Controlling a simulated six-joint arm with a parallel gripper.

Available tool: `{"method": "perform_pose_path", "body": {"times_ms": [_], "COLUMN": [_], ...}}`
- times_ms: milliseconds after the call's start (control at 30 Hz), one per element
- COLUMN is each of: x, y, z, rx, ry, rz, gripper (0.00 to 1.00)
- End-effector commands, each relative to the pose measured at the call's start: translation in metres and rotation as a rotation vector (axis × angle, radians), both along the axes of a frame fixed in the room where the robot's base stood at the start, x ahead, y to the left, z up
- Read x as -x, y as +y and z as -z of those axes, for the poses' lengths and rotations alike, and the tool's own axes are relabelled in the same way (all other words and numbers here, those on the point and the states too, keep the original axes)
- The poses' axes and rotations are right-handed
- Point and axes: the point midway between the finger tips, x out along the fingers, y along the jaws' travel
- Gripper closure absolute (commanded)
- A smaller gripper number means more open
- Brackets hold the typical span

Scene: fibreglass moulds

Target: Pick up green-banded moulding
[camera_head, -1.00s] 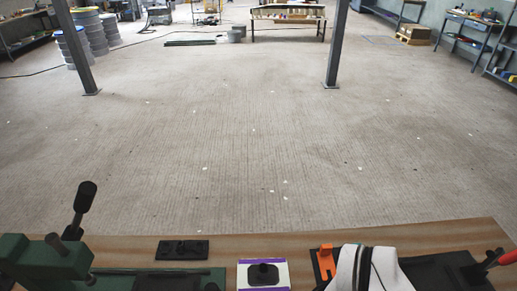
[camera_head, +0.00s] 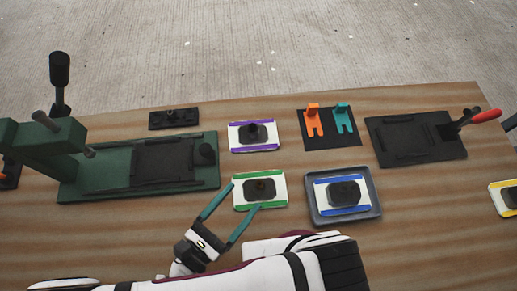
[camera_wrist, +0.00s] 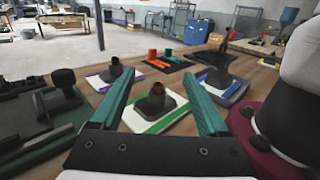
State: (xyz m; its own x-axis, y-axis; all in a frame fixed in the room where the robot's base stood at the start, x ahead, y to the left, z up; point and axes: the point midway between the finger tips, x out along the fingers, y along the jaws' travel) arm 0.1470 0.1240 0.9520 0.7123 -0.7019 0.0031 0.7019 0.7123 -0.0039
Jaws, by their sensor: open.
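The green-banded moulding (camera_head: 260,204) is a white plate with green bands along two edges and a dark raised block in its middle. It lies flat on the wooden bench. It also shows in the wrist view (camera_wrist: 138,119), between and beyond my fingers. My gripper (camera_head: 245,197) is open and empty, with teal fingers reaching toward the moulding's left and front sides. In the wrist view my gripper (camera_wrist: 162,100) has its two fingers spread to either side of the moulding's block. I cannot tell whether the fingers touch the plate.
A purple-banded moulding (camera_head: 277,145) lies just behind. A blue-banded moulding sits in a grey tray (camera_head: 376,210) to the right. A green press (camera_head: 85,192) stands left, a black plate with a red-handled clamp (camera_head: 463,148) right. A yellow-banded moulding (camera_head: 497,197) lies far right.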

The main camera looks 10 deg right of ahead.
Motion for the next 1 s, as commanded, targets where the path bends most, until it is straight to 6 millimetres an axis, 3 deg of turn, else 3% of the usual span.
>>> {"method": "perform_pose_path", "body": {"times_ms": [100,233,600,867,900,1000], "x": [0.000,0.000,-0.047,-0.053,-0.053,-0.053], "y": [-0.001,-0.001,-0.049,-0.054,-0.054,-0.054], "z": [0.033,0.061,0.059,0.059,0.059,0.059], "rx": [0.003,-0.001,-0.002,-0.006,-0.006,-0.006], "ry": [0.000,-0.001,0.002,0.002,0.002,0.002], "rz": [0.003,0.005,0.011,0.007,0.007,0.007], "gripper": [0.22,0.22,0.22,0.22,0.24,0.42]}}
